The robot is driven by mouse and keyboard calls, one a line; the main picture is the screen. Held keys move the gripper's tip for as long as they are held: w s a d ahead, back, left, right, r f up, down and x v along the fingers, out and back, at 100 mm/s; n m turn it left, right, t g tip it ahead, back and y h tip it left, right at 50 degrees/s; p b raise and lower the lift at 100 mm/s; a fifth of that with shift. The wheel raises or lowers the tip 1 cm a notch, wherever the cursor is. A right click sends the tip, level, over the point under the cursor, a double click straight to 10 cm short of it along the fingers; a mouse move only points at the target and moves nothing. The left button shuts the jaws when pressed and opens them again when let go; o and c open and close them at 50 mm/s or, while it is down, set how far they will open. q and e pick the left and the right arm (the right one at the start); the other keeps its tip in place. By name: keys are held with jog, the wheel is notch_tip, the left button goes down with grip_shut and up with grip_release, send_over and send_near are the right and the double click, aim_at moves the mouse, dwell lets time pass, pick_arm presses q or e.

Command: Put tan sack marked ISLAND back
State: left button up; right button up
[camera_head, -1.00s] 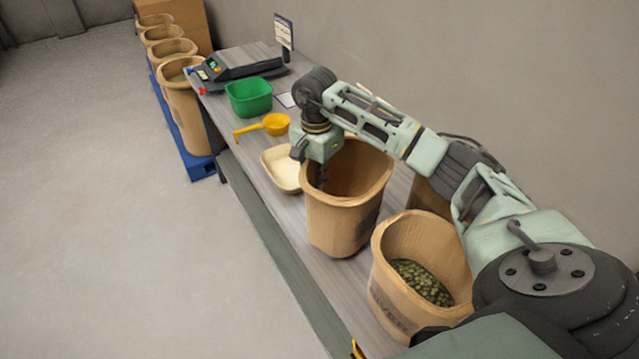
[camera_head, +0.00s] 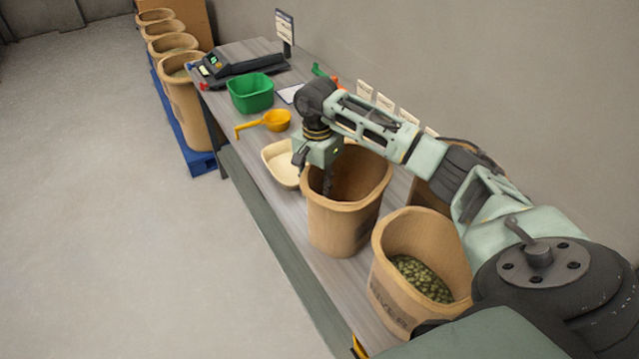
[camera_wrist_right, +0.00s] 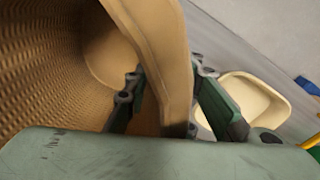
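A tan sack (camera_head: 342,225) stands upright on the bench, open at the top; no lettering on it is readable here. My right gripper (camera_head: 326,180) is at its left rim, pointing down. In the right wrist view, one finger of the gripper (camera_wrist_right: 168,85) is inside the sack and one outside, with the sack's rim (camera_wrist_right: 165,40) between them. Whether they press on the rim I cannot tell. A second tan sack (camera_head: 390,295) with dark, partly hidden lettering stands nearer and holds greenish lumps. My left gripper is not in view.
A cream tray (camera_head: 280,170), yellow scoop (camera_head: 276,121), green tub (camera_head: 250,94) and scale (camera_head: 240,66) stand farther along the bench. Several tan sacks stand on a blue pallet (camera_head: 198,160) at back left; its near end is bare. The floor left of the bench is clear.

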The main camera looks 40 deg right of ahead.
jog(key=shift+r, duration=0.15)
notch_tip(320, 180, up, 12)
jog(key=b, duration=0.3)
jog(key=shift+w, duration=0.1)
dwell(0.3)
